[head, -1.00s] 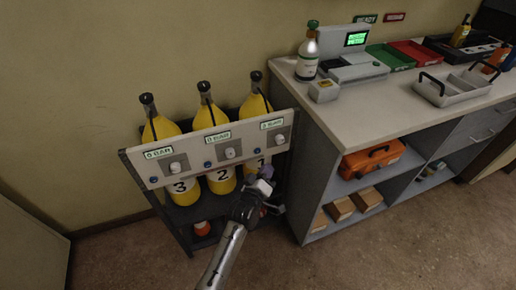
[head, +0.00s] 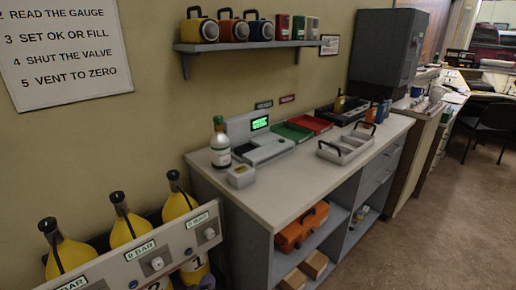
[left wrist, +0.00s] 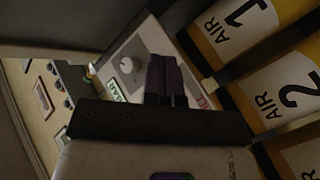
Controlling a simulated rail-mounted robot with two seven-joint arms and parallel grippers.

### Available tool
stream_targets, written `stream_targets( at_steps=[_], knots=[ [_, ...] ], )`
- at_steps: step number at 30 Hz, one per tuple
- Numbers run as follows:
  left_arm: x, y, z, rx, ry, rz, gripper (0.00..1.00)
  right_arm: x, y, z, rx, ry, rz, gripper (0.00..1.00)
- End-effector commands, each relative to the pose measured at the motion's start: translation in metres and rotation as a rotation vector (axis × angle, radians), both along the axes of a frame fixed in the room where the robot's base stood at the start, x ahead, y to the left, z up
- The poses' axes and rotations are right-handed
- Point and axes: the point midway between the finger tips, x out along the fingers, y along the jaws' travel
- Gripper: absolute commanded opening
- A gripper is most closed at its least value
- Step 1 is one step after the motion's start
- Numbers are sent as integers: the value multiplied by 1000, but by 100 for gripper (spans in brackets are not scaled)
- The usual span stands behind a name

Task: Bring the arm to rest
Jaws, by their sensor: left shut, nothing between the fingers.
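My left gripper (left wrist: 165,80) shows in the left wrist view with its dark fingers together and nothing between them. It is in front of the cylinder rack's panel, close to a knob (left wrist: 127,65); I cannot tell whether it touches the panel. The yellow air cylinders marked 1 (left wrist: 240,25) and 2 (left wrist: 285,95) are to the right in that view. In the head view, the rack panel (head: 170,247) is at the lower left with yellow cylinders (head: 128,228) behind it. The left arm is not clear there. My right gripper is not in view.
A counter (head: 290,187) stands right of the rack. It carries a green-topped bottle (head: 220,145), a device with a green screen (head: 258,140), a green tray (head: 292,132), a red tray (head: 310,123) and a grey carrier (head: 346,150). An orange case (head: 300,228) is below. Floor is open at right.

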Motion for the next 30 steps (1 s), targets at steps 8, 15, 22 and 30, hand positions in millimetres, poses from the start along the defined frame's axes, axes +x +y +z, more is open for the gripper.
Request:
stream_targets(
  at_steps=[8,15,22,30],
  knots=[
    [-39,-3,23,331,322,-186,0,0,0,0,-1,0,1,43],
    [-142,20,82,575,530,-303,0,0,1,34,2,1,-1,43],
    [-270,38,120,673,665,-352,0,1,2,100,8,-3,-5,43],
    [-363,45,110,701,857,-448,0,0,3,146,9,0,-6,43]
  ],
)
